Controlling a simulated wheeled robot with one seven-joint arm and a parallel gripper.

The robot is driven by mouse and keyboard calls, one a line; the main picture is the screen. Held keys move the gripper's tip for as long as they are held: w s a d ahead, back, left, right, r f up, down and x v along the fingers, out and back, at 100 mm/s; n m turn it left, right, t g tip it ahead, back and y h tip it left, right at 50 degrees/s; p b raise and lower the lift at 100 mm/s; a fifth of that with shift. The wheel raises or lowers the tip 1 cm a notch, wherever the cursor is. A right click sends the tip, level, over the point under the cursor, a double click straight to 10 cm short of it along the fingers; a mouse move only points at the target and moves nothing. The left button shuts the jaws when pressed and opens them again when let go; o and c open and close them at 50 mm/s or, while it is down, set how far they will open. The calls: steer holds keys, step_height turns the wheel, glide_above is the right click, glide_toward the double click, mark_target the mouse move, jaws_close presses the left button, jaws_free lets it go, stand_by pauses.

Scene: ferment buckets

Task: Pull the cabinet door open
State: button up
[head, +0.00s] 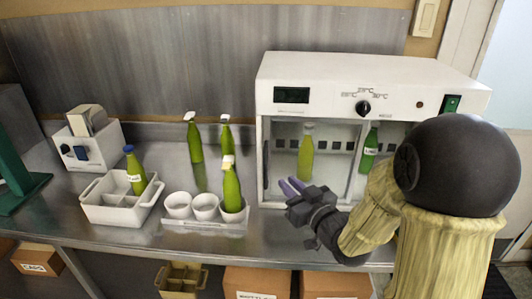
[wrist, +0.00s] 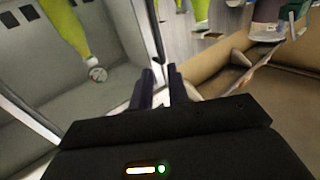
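The white cabinet (head: 370,75) stands on the steel bench, with a knob and a display above its front opening. Green bottles show in its front, one in the left part (head: 306,152) and one further right (head: 370,150). My gripper (head: 291,186) is in front of the cabinet's lower left part. In the wrist view its two dark fingers (wrist: 160,88) stand a small gap apart, with nothing clearly clamped between them. A thin upright edge (wrist: 154,32) runs down towards that gap; I cannot tell if it is the door edge or a handle, or whether it is touched. How far the door stands open is unclear.
A white rack with cups (head: 207,228) and a bottle stands left of the cabinet. Further left are a divided white caddy (head: 105,208) and a white box (head: 88,140). Two bottles (head: 194,140) stand behind. Cardboard boxes (head: 257,284) sit below the bench.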

mark_target(267, 162)
steer(key=shift+w+a+r+p, duration=0.15)
steer(key=shift+w+a+p, duration=0.2)
steer(key=shift+p, duration=1.25)
steer(key=p+x, duration=0.1)
steer(key=x, duration=0.4)
steer(key=p+x, duration=0.1)
steer(key=x, duration=0.5)
steer(key=shift+w+f+p, duration=0.25)
steer(key=shift+w+p, duration=0.05)
steer(key=shift+w, duration=0.05)
steer(key=shift+c, duration=0.3)
jaws_close()
